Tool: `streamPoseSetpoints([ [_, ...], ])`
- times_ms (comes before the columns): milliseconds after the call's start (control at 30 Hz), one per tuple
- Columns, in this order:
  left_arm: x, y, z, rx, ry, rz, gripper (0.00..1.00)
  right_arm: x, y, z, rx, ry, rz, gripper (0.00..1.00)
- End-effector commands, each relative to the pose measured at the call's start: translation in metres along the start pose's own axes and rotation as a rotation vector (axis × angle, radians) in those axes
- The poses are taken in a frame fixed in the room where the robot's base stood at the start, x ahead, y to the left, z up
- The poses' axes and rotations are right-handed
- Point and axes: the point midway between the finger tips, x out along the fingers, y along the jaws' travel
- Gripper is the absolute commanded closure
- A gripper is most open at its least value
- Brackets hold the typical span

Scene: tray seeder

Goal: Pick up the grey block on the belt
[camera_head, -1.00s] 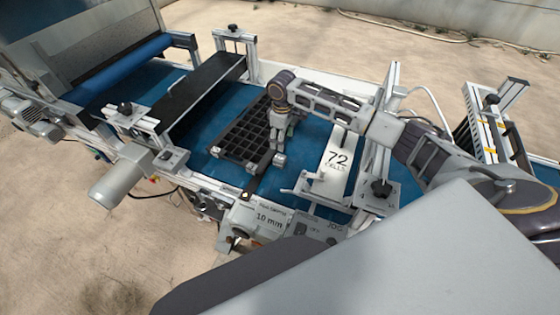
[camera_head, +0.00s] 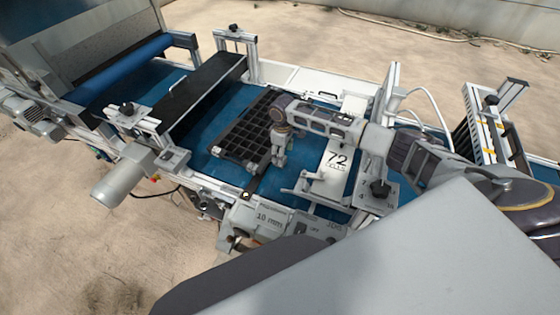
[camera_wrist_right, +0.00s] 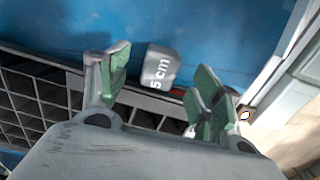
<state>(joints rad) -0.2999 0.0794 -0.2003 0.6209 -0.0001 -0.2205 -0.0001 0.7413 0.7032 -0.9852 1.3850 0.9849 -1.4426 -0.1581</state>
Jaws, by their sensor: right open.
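The grey block (camera_wrist_right: 161,67), marked "5 cm", lies on the blue belt at the edge of the black cell tray in the right wrist view. My right gripper (camera_wrist_right: 156,75) is open, with its green-padded fingers on either side of the block in that picture. The block shows in the gap, free of both pads. In the head view my right gripper (camera_head: 279,158) points down at the tray's right edge, and I cannot tell the block from the fingertips there. My left gripper is not in view.
The black cell tray (camera_head: 229,152) lies on the blue belt (camera_head: 202,125). A white plate marked "72 cells" (camera_head: 334,180) stands right of the gripper. A dark crossbar (camera_head: 205,88) spans the belt on the left. The control box (camera_head: 262,221) sits at the front edge.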

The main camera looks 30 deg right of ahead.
Motion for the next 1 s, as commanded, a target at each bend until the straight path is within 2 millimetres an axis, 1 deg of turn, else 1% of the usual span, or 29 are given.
streamPoseSetpoints([
  [267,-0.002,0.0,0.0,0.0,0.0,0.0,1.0,0.004,-0.001,0.001,0.0,-0.001,0.0,0.35],
  [367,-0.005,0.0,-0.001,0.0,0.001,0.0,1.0,0.011,-0.001,0.002,0.0,-0.002,-0.001,0.35],
  [533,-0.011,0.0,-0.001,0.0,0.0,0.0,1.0,0.029,-0.002,0.004,0.0,-0.002,0.0,0.35],
  [700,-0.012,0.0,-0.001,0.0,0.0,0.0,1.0,0.045,-0.002,0.003,0.0,-0.001,0.0,0.35],
  [800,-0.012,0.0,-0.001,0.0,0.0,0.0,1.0,0.05,-0.002,0.003,0.0,0.0,0.001,0.35],
  [1000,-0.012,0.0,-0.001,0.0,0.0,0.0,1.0,0.051,-0.002,0.003,0.0,0.001,0.001,0.35],
])
